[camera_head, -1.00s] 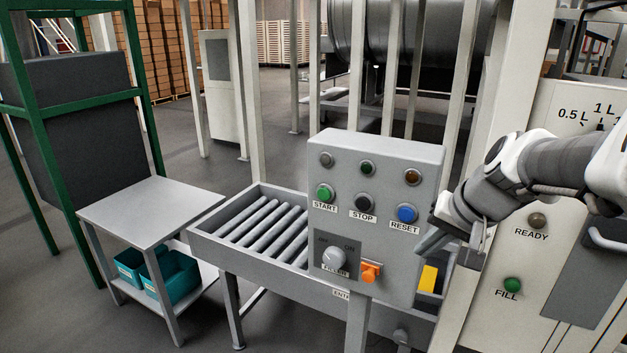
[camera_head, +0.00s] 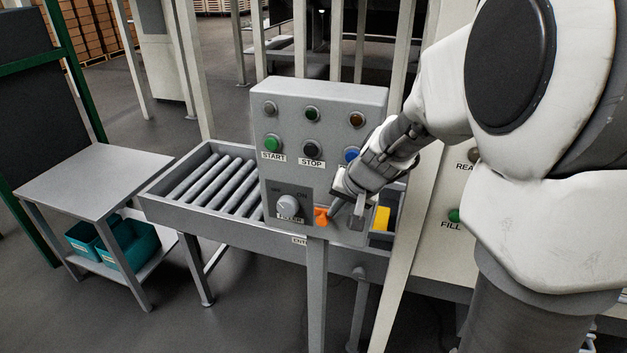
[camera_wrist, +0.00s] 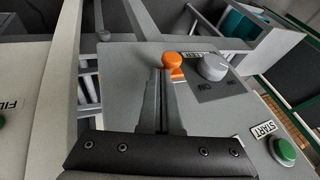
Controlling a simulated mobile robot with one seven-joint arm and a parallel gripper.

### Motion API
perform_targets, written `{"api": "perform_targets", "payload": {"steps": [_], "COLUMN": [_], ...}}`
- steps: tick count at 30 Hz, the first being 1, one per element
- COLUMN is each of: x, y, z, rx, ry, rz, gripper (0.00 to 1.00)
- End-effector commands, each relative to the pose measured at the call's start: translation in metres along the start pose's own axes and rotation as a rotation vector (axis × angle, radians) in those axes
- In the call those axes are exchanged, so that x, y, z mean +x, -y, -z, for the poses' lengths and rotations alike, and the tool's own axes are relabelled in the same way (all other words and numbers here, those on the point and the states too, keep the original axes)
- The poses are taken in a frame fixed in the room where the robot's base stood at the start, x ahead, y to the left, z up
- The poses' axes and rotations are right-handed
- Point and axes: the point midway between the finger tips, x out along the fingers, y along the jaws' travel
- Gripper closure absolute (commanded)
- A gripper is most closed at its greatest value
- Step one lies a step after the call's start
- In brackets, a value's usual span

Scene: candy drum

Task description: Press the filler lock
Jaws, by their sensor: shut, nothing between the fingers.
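The filler lock is an orange piece (camera_head: 321,216) on the lower front of the grey control box (camera_head: 281,168), just right of the filler knob (camera_head: 288,206). My gripper (camera_head: 345,217) is shut and empty, close to the right side of the orange lock. In the wrist view my closed fingers (camera_wrist: 161,75) point at the orange lock (camera_wrist: 173,65), with their tips right by it. I cannot tell whether they touch it. The knob (camera_wrist: 213,67) stands beside the lock there, between OFF and ON marks.
The box also carries a green START button (camera_head: 272,144), a STOP button (camera_head: 312,149) and a blue button (camera_head: 352,155), partly hidden by my arm. A roller conveyor (camera_head: 165,212) runs behind the box. A side table (camera_head: 90,180) with teal bins stands at the left.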

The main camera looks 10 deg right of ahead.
Motion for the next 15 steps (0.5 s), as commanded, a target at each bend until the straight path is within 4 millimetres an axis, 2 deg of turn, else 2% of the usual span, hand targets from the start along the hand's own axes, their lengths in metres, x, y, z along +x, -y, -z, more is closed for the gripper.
{"api": "perform_targets", "payload": {"steps": [11, 15], "x": [0.003, 0.006], "y": [0.003, 0.016], "z": [0.0, 0.0], "rx": [0.0, -0.004], "ry": [-0.001, 0.002], "rz": [0.0, 0.001], "gripper": [1.0, 1.0]}}
